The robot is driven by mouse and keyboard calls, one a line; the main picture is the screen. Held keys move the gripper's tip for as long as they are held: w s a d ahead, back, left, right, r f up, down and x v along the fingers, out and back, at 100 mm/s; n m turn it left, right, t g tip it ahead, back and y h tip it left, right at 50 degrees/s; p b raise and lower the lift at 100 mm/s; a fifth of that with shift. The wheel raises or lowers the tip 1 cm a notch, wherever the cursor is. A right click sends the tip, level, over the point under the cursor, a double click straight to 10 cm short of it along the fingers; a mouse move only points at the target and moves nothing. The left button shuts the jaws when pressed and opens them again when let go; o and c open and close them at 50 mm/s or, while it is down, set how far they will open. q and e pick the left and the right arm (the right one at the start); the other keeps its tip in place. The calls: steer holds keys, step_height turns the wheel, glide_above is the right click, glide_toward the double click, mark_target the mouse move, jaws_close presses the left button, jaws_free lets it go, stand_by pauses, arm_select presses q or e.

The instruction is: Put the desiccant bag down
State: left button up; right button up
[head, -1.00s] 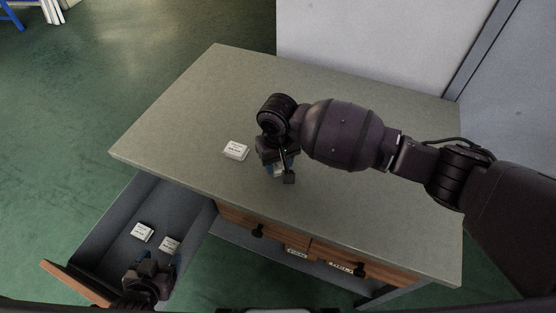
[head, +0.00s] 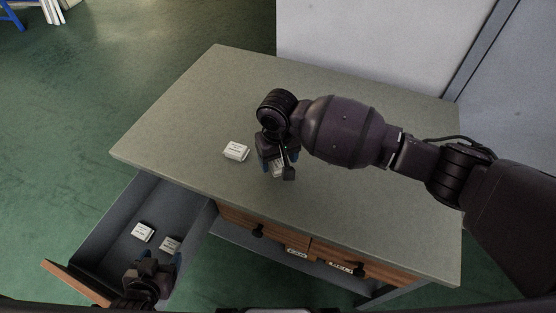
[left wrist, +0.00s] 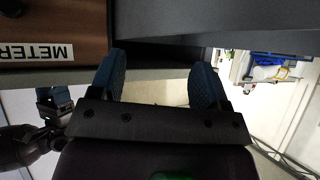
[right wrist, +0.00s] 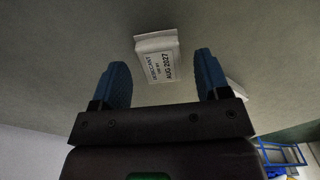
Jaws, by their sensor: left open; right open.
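A small white desiccant bag (right wrist: 157,62) with printed black text lies on the grey-green tabletop, just beyond and between the spread blue fingers of my right gripper (right wrist: 160,68). In the head view this bag (head: 278,170) is partly hidden under the right gripper (head: 280,163), which points down and is open. A second white bag (head: 236,150) lies on the table to its left; the right wrist view shows it (right wrist: 236,89) partly behind a finger. My left gripper (head: 154,267) is low at the front of the open drawer; its fingers are apart and empty in the left wrist view (left wrist: 160,75).
The open drawer (head: 95,225) holds two white bags, one at left (head: 142,232) and one at right (head: 169,244), near my left gripper. Closed wooden drawers with dark knobs (head: 257,231) are to the right. The table's far left part is clear. A white wall stands behind.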

mark_target(278, 163)
step_height(278, 163, up, 11)
steer(key=p, duration=0.2)
stand_by(0.6)
